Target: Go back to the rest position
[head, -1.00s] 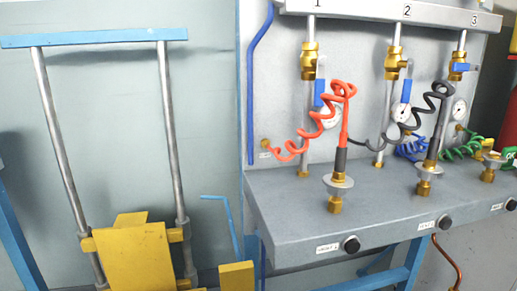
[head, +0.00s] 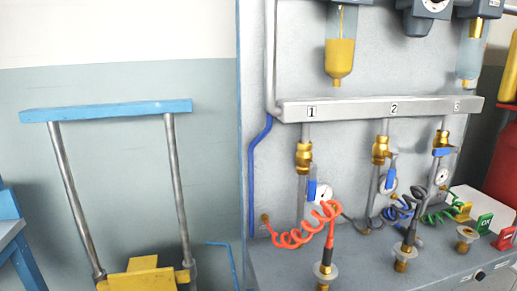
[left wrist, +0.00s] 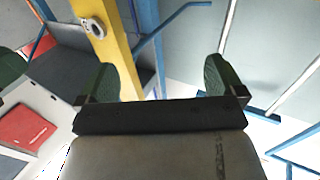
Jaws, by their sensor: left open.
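My left gripper (left wrist: 160,82) shows in the left wrist view with its two dark green fingers spread wide apart. Nothing is between the fingers. Behind it are a yellow post (left wrist: 108,45) with a ring on it, and blue and grey bars. Neither gripper shows in the head view. My right gripper is not seen in any view.
The blower bench (head: 350,268) stands at the right with an orange coiled hose (head: 300,236), a numbered manifold (head: 370,107) and brass valves. A blue-topped frame (head: 105,110) with yellow parts stands at the left. A red cylinder (head: 503,160) is at the far right.

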